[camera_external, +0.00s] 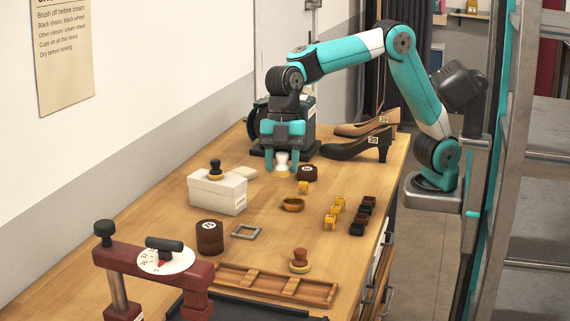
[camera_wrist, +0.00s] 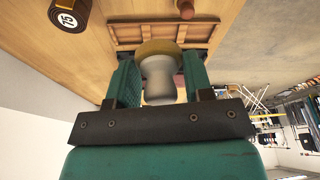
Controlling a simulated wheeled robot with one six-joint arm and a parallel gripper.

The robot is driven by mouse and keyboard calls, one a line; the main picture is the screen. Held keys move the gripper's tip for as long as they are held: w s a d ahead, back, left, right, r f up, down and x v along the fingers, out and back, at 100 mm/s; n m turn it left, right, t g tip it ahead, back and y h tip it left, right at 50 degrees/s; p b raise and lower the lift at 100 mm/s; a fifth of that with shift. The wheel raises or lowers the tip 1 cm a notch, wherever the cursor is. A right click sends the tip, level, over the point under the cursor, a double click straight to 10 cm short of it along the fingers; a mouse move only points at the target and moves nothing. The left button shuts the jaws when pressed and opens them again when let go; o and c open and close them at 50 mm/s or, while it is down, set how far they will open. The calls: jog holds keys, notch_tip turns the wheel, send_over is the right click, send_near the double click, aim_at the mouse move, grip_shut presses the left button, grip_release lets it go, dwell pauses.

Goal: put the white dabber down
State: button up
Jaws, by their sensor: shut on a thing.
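The white dabber (camera_external: 282,160) is between the teal fingers of my gripper (camera_external: 283,163), with its yellowish pad downward. In the wrist view the white dabber (camera_wrist: 158,78) sits between both fingers of my gripper (camera_wrist: 156,84), pad facing away from the palm. My gripper is shut on it, low over the far part of the wooden table (camera_external: 160,215). I cannot tell whether the pad touches the table.
A dark round tin (camera_external: 307,173) stands close to the right. A white box (camera_external: 217,193) with a black dabber (camera_external: 215,170) on it is front left. Two shoes (camera_external: 357,147) stand at the back right. A wooden tray (camera_external: 275,283) lies in front.

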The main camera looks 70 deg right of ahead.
jog(key=shift+r, duration=0.3)
jog(key=s+a+r+n+g+p, duration=0.1)
jog(key=s+a+n+p, duration=0.45)
jog(key=s, duration=0.25)
jog(key=n+h+p, duration=0.1)
jog(key=n+p, duration=0.2)
jog(key=p, duration=0.1)
send_over(332, 271)
jog(key=shift+m+g, duration=0.25)
jog(key=shift+g, duration=0.15)
jog(key=f, duration=1.6)
jog(key=shift+w+d+f, duration=0.15)
jog(key=shift+w+d, duration=0.15)
jog(key=shift+d, duration=0.05)
jog(key=shift+f, duration=2.25)
jog(key=shift+f, duration=0.2)
jog(key=o, duration=0.6)
